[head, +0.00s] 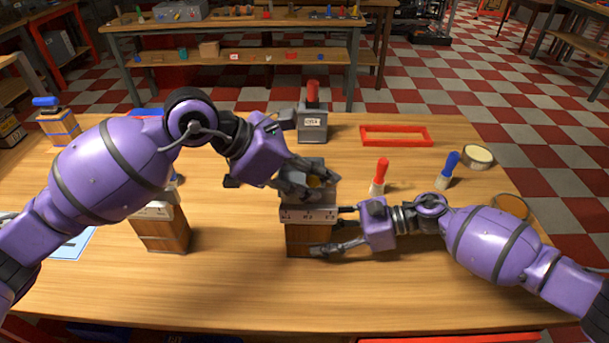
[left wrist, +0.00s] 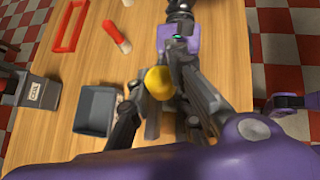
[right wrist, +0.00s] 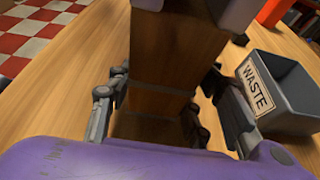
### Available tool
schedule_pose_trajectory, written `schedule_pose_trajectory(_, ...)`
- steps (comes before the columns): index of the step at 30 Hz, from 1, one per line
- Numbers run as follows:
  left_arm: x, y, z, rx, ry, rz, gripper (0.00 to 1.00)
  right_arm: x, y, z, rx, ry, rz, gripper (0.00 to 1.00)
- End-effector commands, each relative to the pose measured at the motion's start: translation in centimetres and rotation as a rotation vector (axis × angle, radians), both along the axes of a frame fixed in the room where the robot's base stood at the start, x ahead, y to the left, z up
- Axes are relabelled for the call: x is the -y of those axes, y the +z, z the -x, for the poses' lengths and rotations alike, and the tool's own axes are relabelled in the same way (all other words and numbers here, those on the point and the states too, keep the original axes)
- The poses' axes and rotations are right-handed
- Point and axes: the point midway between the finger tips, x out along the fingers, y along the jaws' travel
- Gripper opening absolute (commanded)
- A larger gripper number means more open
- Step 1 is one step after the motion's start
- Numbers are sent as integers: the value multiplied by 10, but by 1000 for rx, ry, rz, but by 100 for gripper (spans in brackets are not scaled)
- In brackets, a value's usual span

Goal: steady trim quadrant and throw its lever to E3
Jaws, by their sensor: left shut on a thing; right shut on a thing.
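The trim quadrant (head: 308,240) is a wooden block with a grey top and a pale marked scale on its front edge, standing upright at the table's middle. Its lever has a yellow knob (head: 315,181), also seen in the left wrist view (left wrist: 158,82). My left gripper (head: 305,180) comes from above and is shut on the knob, hiding most of the lever. My right gripper (head: 328,230) is shut on the wooden body from the right; the right wrist view shows the body (right wrist: 170,60) between its fingers. The scale marks are too small to read, so the lever's position is unclear.
A similar wooden block (head: 163,235) stands to the left, partly behind my left arm. Behind are a grey box with a red handle (head: 312,125) and a red frame (head: 396,129). A grey WASTE bin (right wrist: 285,100) stands near. The front table is clear.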

Motion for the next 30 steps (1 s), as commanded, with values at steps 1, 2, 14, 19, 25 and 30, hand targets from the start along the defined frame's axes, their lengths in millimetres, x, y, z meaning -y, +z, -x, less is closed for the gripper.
schedule_pose_trajectory(1,2,0,0,-1,0,-16,0,0,-1,0,2,2,2,5)
schedule_pose_trajectory(2,2,0,0,0,1,-24,0,0,-1,0,2,2,2,5)
schedule_pose_trajectory(14,2,-1,0,-3,4,-33,26,0,-1,0,2,2,1,5)
schedule_pose_trajectory(19,3,-1,0,-2,3,-32,38,0,-1,0,1,1,1,5)
schedule_pose_trajectory(25,2,0,0,-1,3,-33,38,0,-1,1,0,1,1,5)
schedule_pose_trajectory(30,-7,8,2,1,5,-33,38,0,-1,1,0,1,1,5)
